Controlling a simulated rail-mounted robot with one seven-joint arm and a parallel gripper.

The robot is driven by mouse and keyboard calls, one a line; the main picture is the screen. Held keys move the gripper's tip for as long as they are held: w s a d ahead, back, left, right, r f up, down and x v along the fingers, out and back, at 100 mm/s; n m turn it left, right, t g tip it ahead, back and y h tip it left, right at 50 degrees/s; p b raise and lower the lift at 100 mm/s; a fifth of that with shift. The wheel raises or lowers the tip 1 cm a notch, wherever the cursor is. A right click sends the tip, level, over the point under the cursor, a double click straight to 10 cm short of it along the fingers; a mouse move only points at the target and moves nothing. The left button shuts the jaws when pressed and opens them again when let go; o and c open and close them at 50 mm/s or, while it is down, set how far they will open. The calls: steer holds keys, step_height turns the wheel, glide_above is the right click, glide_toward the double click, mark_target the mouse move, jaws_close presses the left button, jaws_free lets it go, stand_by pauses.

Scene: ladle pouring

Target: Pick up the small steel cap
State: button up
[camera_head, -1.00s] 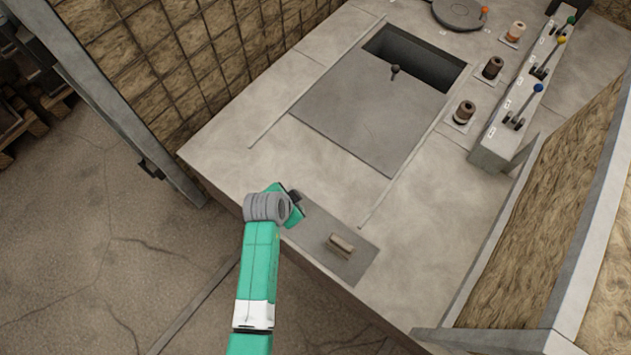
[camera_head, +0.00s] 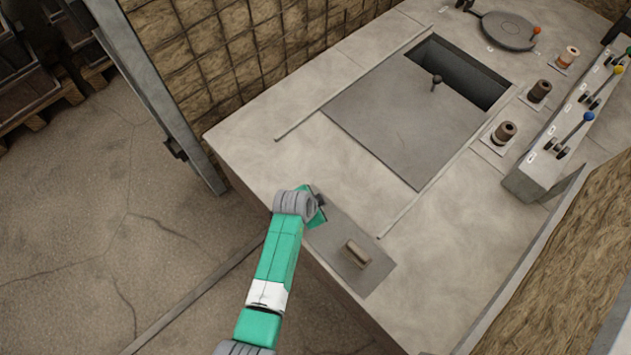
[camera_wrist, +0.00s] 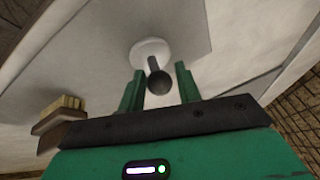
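In the wrist view a small pale round cap (camera_wrist: 150,49) with a dark stem and round knob (camera_wrist: 159,82) lies on the grey mat. My gripper (camera_wrist: 160,70) has its two green fingers apart, one on each side of the knob. Small gaps show between knob and fingers, so it does not look clamped. In the head view my gripper (camera_head: 319,203) is low over the mat's far-left end, and it hides the cap there.
A wooden block brush (camera_head: 357,253) lies on the grey mat (camera_head: 376,275), also seen in the wrist view (camera_wrist: 60,118). Beyond is a sliding plate (camera_head: 400,125) with a knob beside a dark opening (camera_head: 460,75). Several spools and a lever box (camera_head: 535,180) stand right.

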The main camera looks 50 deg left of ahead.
jaws_close()
steer(key=shift+r, duration=0.15)
steer(key=shift+r+p, duration=0.3)
step_height(320, 180, up, 3)
steer(key=shift+s+d+r+p, duration=0.1)
steer(key=shift+s+p, duration=0.05)
steer(key=shift+p, duration=0.85)
steer(key=s+d+r+p, duration=0.1)
steer(key=s+d+p, duration=0.3)
steer(key=s, duration=1)
steer(key=d, duration=0.3)
steer(key=shift+d+p, duration=0.25)
steer(key=shift+p, duration=0.15)
